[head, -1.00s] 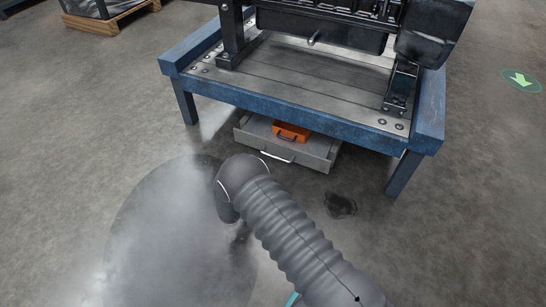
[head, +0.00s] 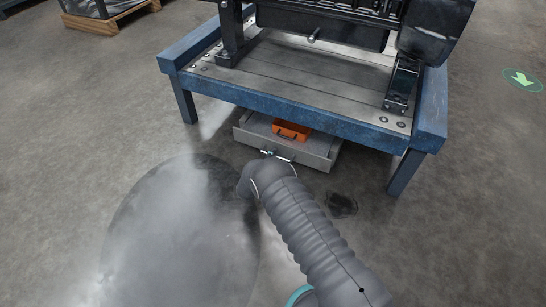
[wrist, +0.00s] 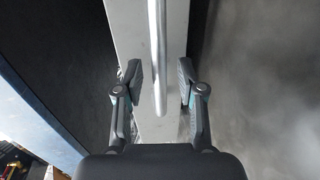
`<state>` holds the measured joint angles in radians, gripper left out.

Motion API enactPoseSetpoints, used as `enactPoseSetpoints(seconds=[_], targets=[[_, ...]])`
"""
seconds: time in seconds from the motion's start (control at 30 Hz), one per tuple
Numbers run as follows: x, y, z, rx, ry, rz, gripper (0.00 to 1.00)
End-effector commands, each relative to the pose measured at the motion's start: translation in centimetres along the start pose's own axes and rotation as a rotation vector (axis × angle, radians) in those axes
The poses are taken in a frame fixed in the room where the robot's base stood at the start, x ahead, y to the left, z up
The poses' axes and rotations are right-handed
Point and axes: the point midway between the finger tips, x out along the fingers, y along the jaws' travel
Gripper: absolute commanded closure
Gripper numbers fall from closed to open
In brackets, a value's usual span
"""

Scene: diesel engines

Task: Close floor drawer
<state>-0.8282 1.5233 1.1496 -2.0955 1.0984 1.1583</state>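The floor drawer (head: 318,155) is a grey drawer under the blue-framed bench and stands pulled out. An orange case (head: 291,130) with a dark handle lies in it. The drawer's bar handle (head: 284,157) is partly covered by my arm in the head view. In the wrist view the silver handle (wrist: 157,45) runs down between the fingers of my gripper (wrist: 159,70), in front of the pale drawer front (wrist: 128,30). The fingers are apart, one on each side of the handle, with gaps showing. In the head view my gripper is mostly hidden behind my wrist.
The blue bench (head: 290,118) carries a dark engine (head: 325,22) above the drawer. Its legs (head: 404,173) stand on both sides of the drawer. A dark stain (head: 341,204) lies on the floor to the right. The floor (head: 90,150) to the left is open.

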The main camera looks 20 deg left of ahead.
Motion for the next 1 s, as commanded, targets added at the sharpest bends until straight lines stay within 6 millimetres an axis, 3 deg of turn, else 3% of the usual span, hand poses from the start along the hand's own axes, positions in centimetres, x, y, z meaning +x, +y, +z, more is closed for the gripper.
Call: enactPoseSetpoints(seconds=[0.4,0.57,1.0], targets=[[0.79,0.01,0.04,-0.001,0.0,0.0,0.61],[0.78,0.01,0.04,-0.001,0.0,0.0,1.0],[0.14,-0.08,-0.08,-0.002,0.002,0.0,1.0]])
